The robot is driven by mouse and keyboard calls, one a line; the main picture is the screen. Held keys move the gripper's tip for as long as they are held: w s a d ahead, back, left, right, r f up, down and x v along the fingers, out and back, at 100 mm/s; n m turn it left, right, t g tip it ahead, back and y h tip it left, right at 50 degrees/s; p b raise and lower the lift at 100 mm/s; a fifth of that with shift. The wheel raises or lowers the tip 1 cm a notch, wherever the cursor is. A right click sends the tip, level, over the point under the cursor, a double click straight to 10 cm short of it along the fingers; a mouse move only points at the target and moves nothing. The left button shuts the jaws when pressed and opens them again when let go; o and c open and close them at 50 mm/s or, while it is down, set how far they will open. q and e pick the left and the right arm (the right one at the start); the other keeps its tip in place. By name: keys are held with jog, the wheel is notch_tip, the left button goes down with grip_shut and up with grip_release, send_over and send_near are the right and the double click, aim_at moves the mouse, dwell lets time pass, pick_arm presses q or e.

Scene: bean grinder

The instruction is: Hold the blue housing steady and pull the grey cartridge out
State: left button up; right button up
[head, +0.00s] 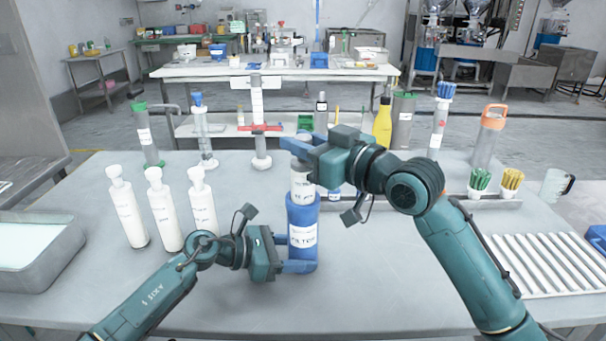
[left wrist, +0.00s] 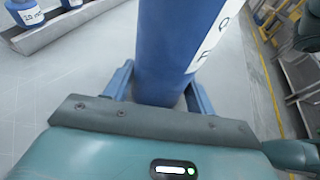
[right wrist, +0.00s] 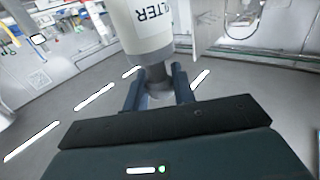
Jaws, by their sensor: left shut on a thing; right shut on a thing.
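The blue housing (head: 302,258) stands upright near the front middle of the table, with a white label on its side. My left gripper (head: 300,266) is shut on its lower part, and the left wrist view shows the housing (left wrist: 170,50) between the fingers. The pale grey cartridge (head: 301,188) rises upright from the housing's open top. Its lower part is hidden, so I cannot tell how deep it sits. My right gripper (head: 304,145) is shut on its narrow top; the right wrist view shows this cartridge (right wrist: 148,22) with its lettering.
Several white bottles (head: 165,210) stand to the left, near a grey tray (head: 40,275). Tubes and bottles, including a yellow one (head: 382,125), line the back. A slatted rack (head: 545,262) lies at the right.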

pick_arm(q)
jog(key=shift+f, duration=0.1)
pick_arm(e)
notch_tip(320, 180, up, 11)
pick_arm(q)
jog(key=o, duration=0.8)
jog(key=shift+o, duration=0.2)
